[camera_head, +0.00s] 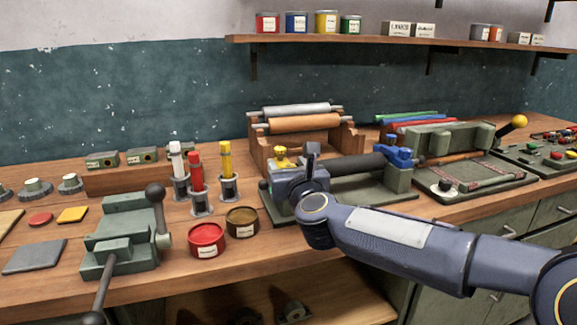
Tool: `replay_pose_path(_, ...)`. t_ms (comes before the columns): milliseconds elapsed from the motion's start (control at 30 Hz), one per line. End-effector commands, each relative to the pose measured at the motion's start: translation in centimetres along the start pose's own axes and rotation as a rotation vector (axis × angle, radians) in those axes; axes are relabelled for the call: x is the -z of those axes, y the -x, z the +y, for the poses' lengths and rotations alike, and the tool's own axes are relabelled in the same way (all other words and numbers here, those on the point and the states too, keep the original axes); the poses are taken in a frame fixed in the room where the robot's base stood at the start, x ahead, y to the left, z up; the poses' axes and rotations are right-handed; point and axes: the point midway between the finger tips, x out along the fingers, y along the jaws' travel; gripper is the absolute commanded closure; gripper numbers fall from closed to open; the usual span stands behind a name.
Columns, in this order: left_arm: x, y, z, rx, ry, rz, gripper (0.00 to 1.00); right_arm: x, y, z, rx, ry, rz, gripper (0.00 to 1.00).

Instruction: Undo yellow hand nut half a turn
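The yellow hand nut (281,155) sits on top of the grey block (285,175) at the left end of a green-based bench fixture (385,188). A blue hand nut (400,154) sits at the fixture's right end, past a dark roller (352,166). My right arm comes in from the right, and its wrist is in front of the fixture. My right gripper (312,158) is close to the right of the yellow nut. Its fingers are small, dark and partly overlapped, so I cannot tell whether they touch the nut. My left gripper is out of view.
A green vise with a ball handle (122,240) stands at the front left. Tubes in holders (197,180), a red tin (206,239) and a brown tin (243,221) stand left of the fixture. A roller rack (303,128) stands behind it.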

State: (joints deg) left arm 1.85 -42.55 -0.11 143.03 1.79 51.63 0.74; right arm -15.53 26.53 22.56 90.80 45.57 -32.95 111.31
Motion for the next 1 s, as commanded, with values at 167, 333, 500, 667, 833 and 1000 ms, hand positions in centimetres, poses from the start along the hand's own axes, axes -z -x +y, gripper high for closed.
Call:
replay_pose_path(167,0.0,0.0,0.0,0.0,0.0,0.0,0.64,0.0,0.0,0.0,0.0,0.0,0.0,0.73)
replay_pose_path(333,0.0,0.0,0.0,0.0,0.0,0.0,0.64,0.0,0.0,0.0,0.0,0.0,0.0,0.92)
replay_pose_path(500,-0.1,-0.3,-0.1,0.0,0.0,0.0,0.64,0.1,0.0,0.0,-0.012,0.0,-0.001,0.92)
replay_pose_path(667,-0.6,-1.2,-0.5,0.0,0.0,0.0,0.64,0.3,0.0,-0.1,-0.058,0.0,-0.002,0.92)
replay_pose_path(833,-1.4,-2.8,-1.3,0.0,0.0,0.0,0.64,0.6,0.0,-0.3,-0.158,-0.002,-0.002,0.92)
replay_pose_path(1000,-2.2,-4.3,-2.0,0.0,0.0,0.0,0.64,0.6,-0.1,-0.4,-0.303,-0.003,-0.002,0.92)
